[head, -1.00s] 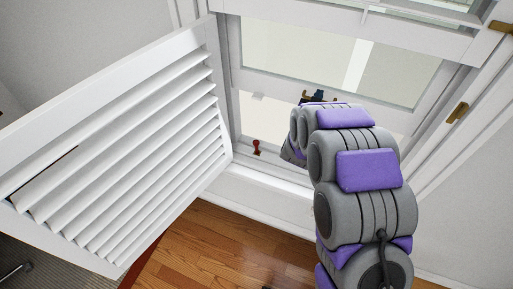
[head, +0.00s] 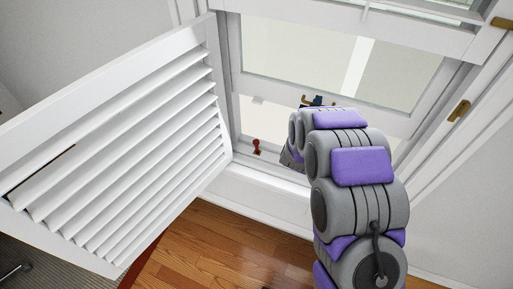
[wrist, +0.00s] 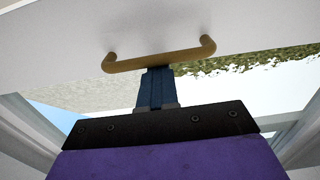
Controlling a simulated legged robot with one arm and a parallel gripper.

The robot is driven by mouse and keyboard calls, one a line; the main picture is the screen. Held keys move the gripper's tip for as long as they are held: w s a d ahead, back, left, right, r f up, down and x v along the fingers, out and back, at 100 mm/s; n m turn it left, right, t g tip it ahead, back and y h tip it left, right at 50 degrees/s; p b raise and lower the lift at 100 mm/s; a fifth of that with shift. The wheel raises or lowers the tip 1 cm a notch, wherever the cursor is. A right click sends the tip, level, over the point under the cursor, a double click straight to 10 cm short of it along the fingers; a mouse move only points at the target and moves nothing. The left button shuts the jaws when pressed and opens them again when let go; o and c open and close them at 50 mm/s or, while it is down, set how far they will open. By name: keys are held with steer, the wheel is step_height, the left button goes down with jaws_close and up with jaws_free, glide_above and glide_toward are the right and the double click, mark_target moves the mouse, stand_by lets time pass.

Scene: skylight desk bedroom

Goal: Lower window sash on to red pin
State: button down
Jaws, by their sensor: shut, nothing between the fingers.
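The white window sash (head: 262,82) is raised, with a gap between its bottom rail and the sill. The red pin (head: 256,145) stands on the sill at the left of the opening, below the sash and apart from it. A brass handle (wrist: 160,61) is fixed to the sash; part of it shows in the head view (head: 308,99), behind my arm. My gripper (wrist: 157,72) has its blue fingers together and empty, with the tips right at the middle of the handle. I cannot tell if they touch it. The gripper is mostly hidden in the head view.
A white louvred shutter (head: 130,150) stands open at the left, close to the window. Brass fittings (head: 458,111) sit on the right frame. The wooden floor (head: 215,245) below the sill is clear.

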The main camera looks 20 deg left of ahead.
steer(key=shift+f+b, duration=0.35)
steer(key=shift+f, duration=1.7)
step_height(320, 180, down, 7)
steer(key=b, duration=0.1)
steer(key=shift+b, duration=0.3)
step_height(320, 180, down, 7)
steer(key=b, duration=0.1)
stand_by(0.6)
steer(key=shift+f+b, duration=0.35)
steer(key=shift+f, duration=2.15)
